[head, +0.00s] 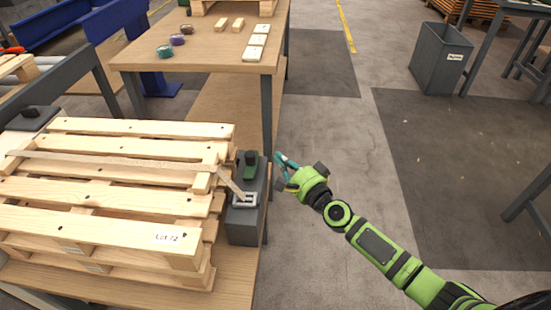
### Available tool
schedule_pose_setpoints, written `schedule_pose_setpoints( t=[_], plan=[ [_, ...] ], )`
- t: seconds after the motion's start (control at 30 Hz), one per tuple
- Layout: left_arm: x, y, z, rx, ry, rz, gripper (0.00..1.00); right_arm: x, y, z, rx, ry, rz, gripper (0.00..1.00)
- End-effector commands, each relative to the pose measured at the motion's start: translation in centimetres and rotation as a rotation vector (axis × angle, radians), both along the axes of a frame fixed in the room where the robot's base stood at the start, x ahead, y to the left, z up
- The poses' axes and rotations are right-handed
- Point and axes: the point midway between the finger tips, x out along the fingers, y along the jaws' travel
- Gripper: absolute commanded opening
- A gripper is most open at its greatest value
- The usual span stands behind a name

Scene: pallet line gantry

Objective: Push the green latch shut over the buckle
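The buckle (244,200) is a pale metal frame on a dark grey block (243,226) at the right end of the wooden pallet stack. A light strap (110,164) runs across the pallet and down to the buckle. My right gripper (280,168), green with teal fingers, is just right of the block, with a small gap to the latch. Its fingers are too small to tell open from shut. My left gripper is not in view.
The pallet stack (100,218), marked Lot 72, fills the lower left on a wooden bench. A table (200,52) behind holds coloured rolls, wood blocks and pale plates. A grey bin (441,70) stands at the back right. The floor right of the block is open.

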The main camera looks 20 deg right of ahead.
Motion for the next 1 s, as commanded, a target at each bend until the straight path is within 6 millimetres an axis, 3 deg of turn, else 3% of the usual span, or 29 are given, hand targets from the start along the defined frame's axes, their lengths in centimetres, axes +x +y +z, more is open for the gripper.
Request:
schedule_pose_setpoints(
  t=[0.2, 0.5, 0.8, 1.0],
  plan=[
    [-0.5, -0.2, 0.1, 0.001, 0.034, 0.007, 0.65, 4.1, 1.3, -0.1, 0.001, -0.004, -0.001, 0.00],
    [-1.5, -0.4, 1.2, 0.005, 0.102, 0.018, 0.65, 8.4, 2.7, -0.1, 0.001, -0.002, 0.000, 0.00],
    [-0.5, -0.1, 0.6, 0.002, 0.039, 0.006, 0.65, 5.6, 4.2, 0.2, 0.000, 0.001, 0.001, 0.00],
    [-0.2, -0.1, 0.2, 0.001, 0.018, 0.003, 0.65, 4.8, 4.7, 0.1, 0.000, 0.001, 0.000, 0.00]
  ],
)
